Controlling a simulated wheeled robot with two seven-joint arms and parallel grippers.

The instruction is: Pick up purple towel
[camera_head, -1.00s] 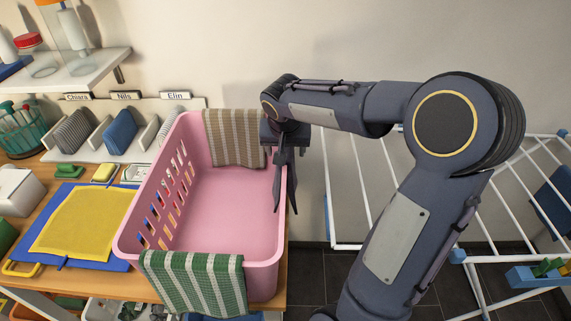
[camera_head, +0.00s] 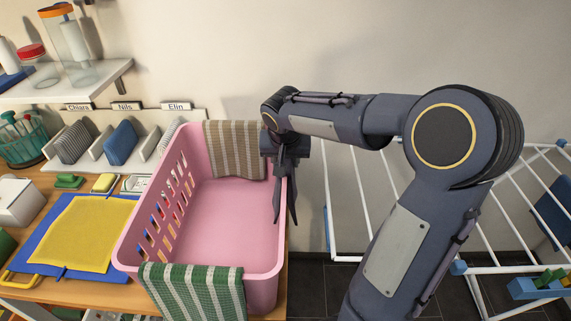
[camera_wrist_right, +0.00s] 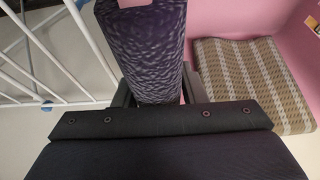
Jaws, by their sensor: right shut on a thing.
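The purple towel (camera_wrist_right: 145,50), dark with a wavy pattern, fills the space between the fingers of my right gripper (camera_wrist_right: 160,88) in the right wrist view. The gripper is shut on it. In the head view my right gripper (camera_head: 285,220) points down at the right rim of the pink basket (camera_head: 265,262). I cannot make out the towel there apart from the dark fingers. My left gripper is not in view.
A brown striped towel (camera_head: 236,150) hangs over the basket's back rim. A green striped towel (camera_head: 192,290) hangs over the front rim. A yellow cloth (camera_head: 82,230) lies at left. A white drying rack (camera_head: 345,200) stands at right.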

